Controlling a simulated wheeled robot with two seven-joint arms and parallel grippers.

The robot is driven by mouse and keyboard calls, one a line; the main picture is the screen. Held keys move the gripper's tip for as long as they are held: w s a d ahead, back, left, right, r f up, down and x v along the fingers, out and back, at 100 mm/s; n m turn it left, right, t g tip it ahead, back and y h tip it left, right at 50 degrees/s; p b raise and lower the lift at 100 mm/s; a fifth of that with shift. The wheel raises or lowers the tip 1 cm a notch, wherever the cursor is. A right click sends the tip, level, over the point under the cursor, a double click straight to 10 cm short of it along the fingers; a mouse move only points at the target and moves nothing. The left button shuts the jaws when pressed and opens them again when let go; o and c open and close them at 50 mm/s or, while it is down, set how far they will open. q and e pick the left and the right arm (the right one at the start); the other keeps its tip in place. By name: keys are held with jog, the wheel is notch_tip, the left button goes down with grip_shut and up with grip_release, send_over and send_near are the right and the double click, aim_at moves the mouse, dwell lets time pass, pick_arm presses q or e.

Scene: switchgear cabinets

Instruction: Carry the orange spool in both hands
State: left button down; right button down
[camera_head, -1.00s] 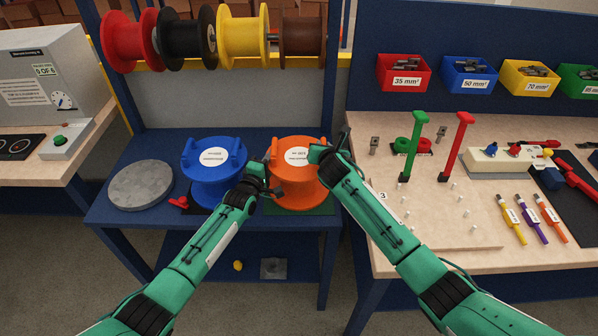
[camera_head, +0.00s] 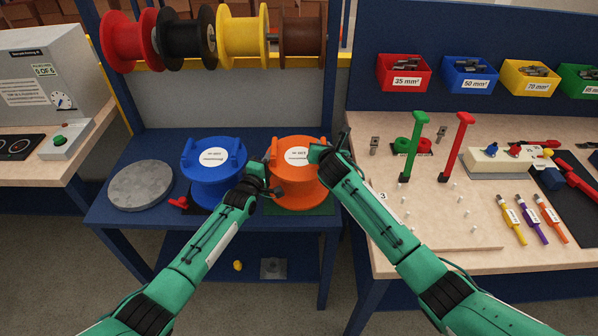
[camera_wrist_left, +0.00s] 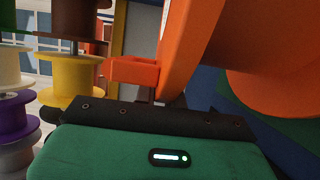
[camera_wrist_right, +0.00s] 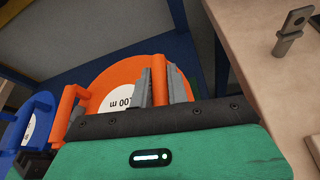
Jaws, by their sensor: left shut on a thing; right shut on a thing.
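The orange spool (camera_head: 297,192) stands upright over a dark green mat (camera_head: 322,209) on the blue table. I cannot tell whether it touches the mat. It has a white label on top and a handle at each side. My left gripper (camera_head: 268,163) is shut on its left handle, which also shows in the left wrist view (camera_wrist_left: 132,71); the fingers there are mostly hidden. My right gripper (camera_head: 319,151) is shut on its right handle. In the right wrist view the grey fingers (camera_wrist_right: 160,88) lie on both sides of the orange handle (camera_wrist_right: 175,84).
A blue spool (camera_head: 212,183) stands close to the left, near my left forearm. A grey round disc (camera_head: 140,186) lies farther left. Coloured spools (camera_head: 242,38) hang on a bar above. The wooden workbench (camera_head: 440,215) is at the right, across a gap.

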aim_at(273, 140)
pick_arm(q)
jog(key=shift+w+r, duration=0.1)
jog(key=shift+r, duration=0.2)
pick_arm(e)
jog(key=shift+w+r, duration=0.1)
jog(key=shift+r, duration=0.25)
